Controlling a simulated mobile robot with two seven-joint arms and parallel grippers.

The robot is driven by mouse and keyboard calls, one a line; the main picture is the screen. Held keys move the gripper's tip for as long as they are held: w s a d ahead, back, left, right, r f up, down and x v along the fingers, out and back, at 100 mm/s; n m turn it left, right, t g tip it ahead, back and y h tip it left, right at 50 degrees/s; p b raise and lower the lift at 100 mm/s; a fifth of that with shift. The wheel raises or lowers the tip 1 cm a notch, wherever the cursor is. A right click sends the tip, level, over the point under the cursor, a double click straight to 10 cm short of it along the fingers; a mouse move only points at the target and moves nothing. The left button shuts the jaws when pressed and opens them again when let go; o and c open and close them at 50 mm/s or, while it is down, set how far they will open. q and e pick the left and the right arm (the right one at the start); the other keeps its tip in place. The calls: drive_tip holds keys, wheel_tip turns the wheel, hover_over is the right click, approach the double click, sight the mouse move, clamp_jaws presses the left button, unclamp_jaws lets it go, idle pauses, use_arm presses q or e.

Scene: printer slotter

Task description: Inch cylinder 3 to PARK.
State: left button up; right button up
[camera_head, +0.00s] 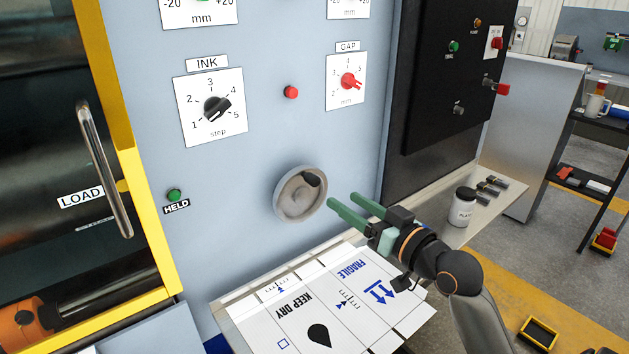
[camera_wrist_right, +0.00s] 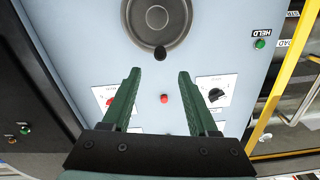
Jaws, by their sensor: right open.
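No part labelled cylinder 3 or PARK is readable here. A grey handwheel (camera_head: 299,196) with a dark knob is on the pale blue panel; it also shows at the top of the right wrist view (camera_wrist_right: 160,17). A red button (camera_head: 291,92) is above it and appears between my fingers in the wrist view (camera_wrist_right: 164,98). Two dials with ±20 mm scales (camera_head: 201,12) (camera_head: 348,8) are cut off at the top. My right gripper (camera_head: 341,198) is open and empty, right of the handwheel and apparently clear of it. My left gripper is out of view.
The INK dial (camera_head: 215,108) and red GAP dial (camera_head: 349,82) flank the button. A green HELD lamp (camera_head: 174,195) is lower left. The LOAD door has a metal handle (camera_head: 105,170). Printed cardboard (camera_head: 330,305) lies below my right arm; a jar (camera_head: 462,207) stands right.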

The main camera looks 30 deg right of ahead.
sight(318, 183)
drive_tip(key=w, duration=0.6)
drive_tip(key=w+p, duration=0.1)
drive_tip(key=w, duration=0.3)
drive_tip(key=shift+a, duration=0.4)
clamp_jaws()
idle(0.9)
